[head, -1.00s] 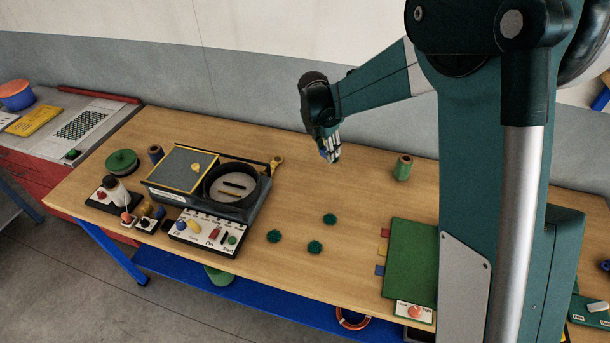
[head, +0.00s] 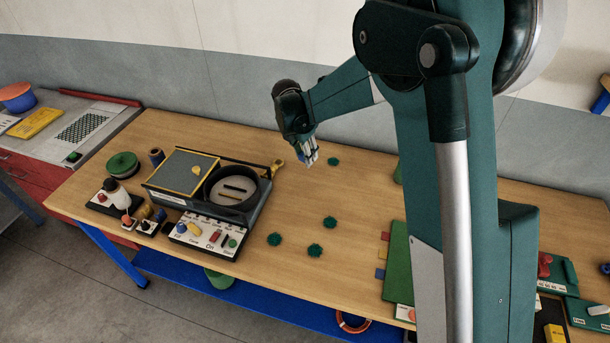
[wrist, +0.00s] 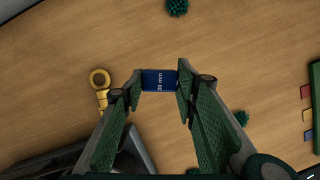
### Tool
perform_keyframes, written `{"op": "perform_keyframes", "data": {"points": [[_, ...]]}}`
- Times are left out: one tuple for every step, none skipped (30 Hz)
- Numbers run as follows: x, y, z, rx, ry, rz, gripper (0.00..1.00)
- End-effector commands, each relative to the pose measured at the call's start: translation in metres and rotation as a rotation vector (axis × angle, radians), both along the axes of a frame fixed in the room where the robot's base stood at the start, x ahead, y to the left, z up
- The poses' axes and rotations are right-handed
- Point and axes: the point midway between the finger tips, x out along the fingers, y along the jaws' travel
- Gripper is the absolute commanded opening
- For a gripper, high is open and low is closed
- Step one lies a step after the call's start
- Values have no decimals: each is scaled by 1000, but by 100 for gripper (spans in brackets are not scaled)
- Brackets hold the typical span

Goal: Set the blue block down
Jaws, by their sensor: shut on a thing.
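The blue block (wrist: 159,80) is held between the fingertips of my gripper (wrist: 158,90) in the wrist view, with "39 mm" lettered on its face. In the head view my gripper (head: 311,158) is over the back of the wooden table (head: 330,268), to the right of the machine with the round dark bowl. The block is hardly visible there, mostly hidden by the fingers. I cannot tell exactly how high it is above the table.
A yellow ring-ended piece (wrist: 101,84) lies to the left of the block. The machine (head: 254,208) stands at left. Bare wood surrounds the block.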

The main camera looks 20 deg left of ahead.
Motion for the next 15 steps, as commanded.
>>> {"op": "perform_keyframes", "data": {"points": [[0,0,-7,0,0,0,18],[0,0,-11,0,0,0,18],[0,0,-16,0,0,0,18],[0,0,-20,0,0,0,18],[1,0,-25,0,0,0,18],[0,0,-30,0,0,0,18],[0,0,-35,0,0,0,18],[0,0,-38,0,0,0,18],[0,0,-43,0,0,0,18],[0,0,-46,0,0,0,18],[0,0,-48,0,0,0,18],[0,0,-51,0,0,0,18],[0,0,-52,0,0,0,18],[0,0,-53,0,0,0,18],[0,0,-54,0,0,0,18]]}}
